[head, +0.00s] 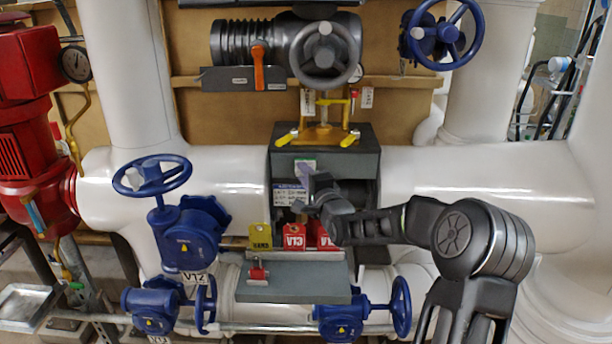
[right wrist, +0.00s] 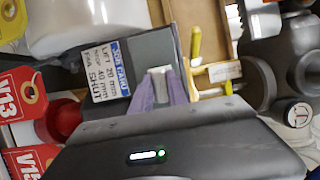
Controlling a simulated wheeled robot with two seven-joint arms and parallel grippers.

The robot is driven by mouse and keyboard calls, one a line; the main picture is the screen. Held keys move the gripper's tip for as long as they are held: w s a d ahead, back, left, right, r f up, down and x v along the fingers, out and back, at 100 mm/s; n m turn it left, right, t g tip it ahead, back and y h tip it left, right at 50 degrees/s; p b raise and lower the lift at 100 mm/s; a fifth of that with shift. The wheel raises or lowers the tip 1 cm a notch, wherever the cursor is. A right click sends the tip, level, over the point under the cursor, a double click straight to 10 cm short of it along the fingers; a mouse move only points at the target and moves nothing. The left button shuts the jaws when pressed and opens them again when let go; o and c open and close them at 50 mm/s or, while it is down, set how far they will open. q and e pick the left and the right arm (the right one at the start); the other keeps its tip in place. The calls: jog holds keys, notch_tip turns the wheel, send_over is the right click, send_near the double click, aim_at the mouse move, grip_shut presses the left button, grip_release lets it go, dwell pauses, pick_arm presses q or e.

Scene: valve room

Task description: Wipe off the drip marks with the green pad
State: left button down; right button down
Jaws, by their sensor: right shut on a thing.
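My right gripper (head: 304,176) reaches in from the right, in front of the dark grey box on the white pipe. I cannot tell whether the pad touches that face. No drip marks can be made out; the gripper and arm cover part of the box. My left gripper is not in view.
The grey box (head: 352,160) carries a job card (head: 286,196). Below hang a yellow tag (head: 261,238) and red tags (head: 294,238). A grey shelf (head: 310,284) holds a small red item (head: 258,273). A blue handwheel valve (head: 186,236) stands left.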

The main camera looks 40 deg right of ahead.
jog(key=shift+s+a+b, duration=0.3)
jog(key=shift+s+a, duration=0.6)
jog(key=shift+s, duration=0.3)
jog(key=shift+s+a+b, duration=0.25)
jog(key=shift+s+a, duration=0.65)
jog(key=shift+s, duration=0.25)
jog(key=shift+s, duration=0.1)
jog(key=shift+s+a, duration=0.9)
jog(key=shift+s, duration=0.2)
